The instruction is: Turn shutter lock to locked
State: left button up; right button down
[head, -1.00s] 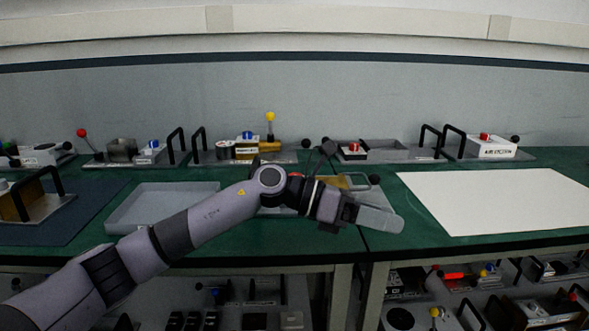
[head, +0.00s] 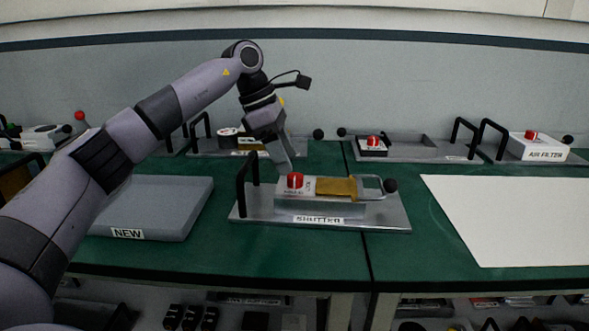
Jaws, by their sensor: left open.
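The shutter unit (head: 388,217) is a grey plate labelled "SHUTTER" on the green bench, with a black handle at its left. On it sits a light block with a red knob (head: 295,181), which is the lock, and a brass-coloured slab (head: 336,188) beside a metal loop and a black ball. Small lettering beside the knob is too small to read surely. My left gripper (head: 285,164) points down just above and left of the red knob. Its fingers are seen nearly edge-on; it is open and holds nothing visible. My right gripper is not in view.
A grey tray (head: 150,200) labelled "NEW" lies to the left. A white sheet (head: 510,215) covers the bench at right. Behind stand a plate with a red-knobbed box (head: 373,146) and the air filter unit (head: 538,148). Bare green bench lies in front of the shutter plate.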

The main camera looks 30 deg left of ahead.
aim_at(295, 176)
pick_arm(q)
jog(key=x, duration=0.2)
jog(key=shift+d+f, duration=0.2)
jog(key=shift+f, duration=0.15)
jog(key=shift+w+d+f, duration=0.2)
jog(key=shift+f, duration=0.35)
jog(key=c, duration=1.1)
jog(key=shift+o, duration=0.2)
